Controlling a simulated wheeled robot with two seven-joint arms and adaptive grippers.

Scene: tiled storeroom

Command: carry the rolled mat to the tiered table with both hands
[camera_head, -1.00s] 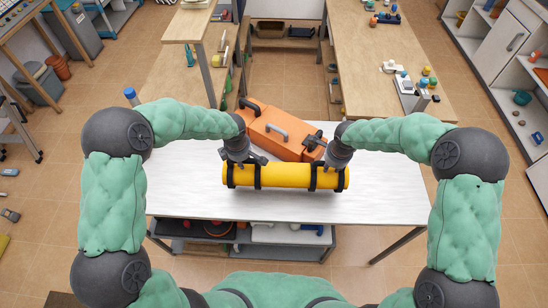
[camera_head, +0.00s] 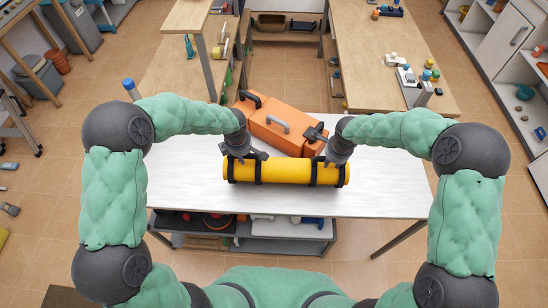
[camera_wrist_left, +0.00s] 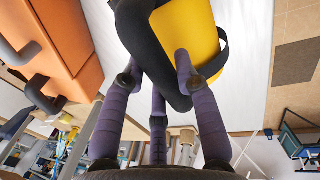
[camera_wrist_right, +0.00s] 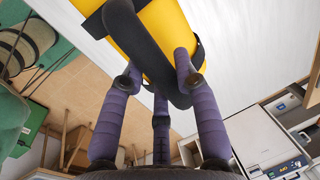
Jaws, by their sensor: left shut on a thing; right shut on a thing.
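The rolled mat (camera_head: 285,171) is a yellow cylinder with black straps, level and lying left to right over the white table; I cannot tell how far above it. My left gripper (camera_head: 244,155) is shut on a black strap near its left end. The left wrist view shows the mat (camera_wrist_left: 190,35) with the strap between the purple fingers (camera_wrist_left: 155,85). My right gripper (camera_head: 331,160) is shut on the strap near the right end, also seen in the right wrist view (camera_wrist_right: 158,85). A wooden table with a raised tier (camera_head: 190,14), likely the tiered table, stands at back left.
An orange toolbox (camera_head: 288,139) lies on the white table (camera_head: 390,190) just behind the mat. A long wooden table (camera_head: 375,50) with small items stands at back right, shelves (camera_head: 490,70) at far right. Tiled floor (camera_head: 275,70) lies open between the wooden tables.

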